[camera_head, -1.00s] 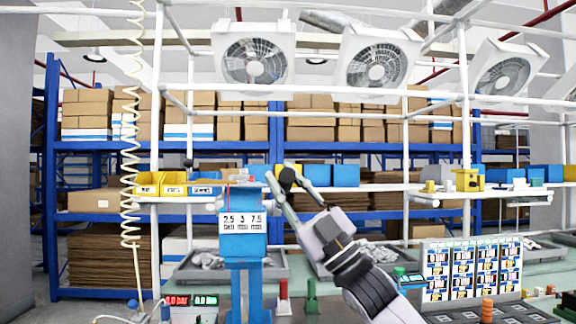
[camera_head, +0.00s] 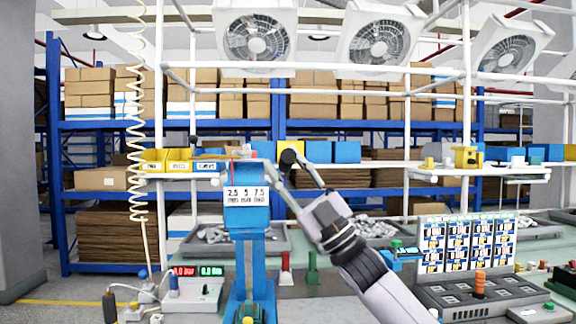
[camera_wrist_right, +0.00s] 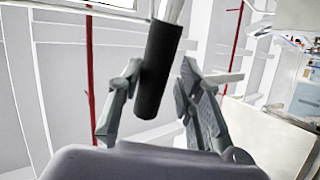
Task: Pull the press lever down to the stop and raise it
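The blue press (camera_head: 246,222) stands upright at center left in the head view, with a white label reading 2.5, 5, 7.5. Its lever has a black cylindrical handle (camera_wrist_right: 160,70); the handle's round end (camera_head: 288,157) shows near the top of the press, just to its right. My right gripper (camera_head: 284,165) is at the handle. In the right wrist view the fingers (camera_wrist_right: 160,90) stand apart with the handle between them. The handle lies close to the left finger, with a gap to the right finger. Contact cannot be told. My left gripper is not in view.
Yellow and blue bins (camera_head: 180,160) sit on a shelf behind. A breaker panel (camera_head: 466,245) is at the right.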

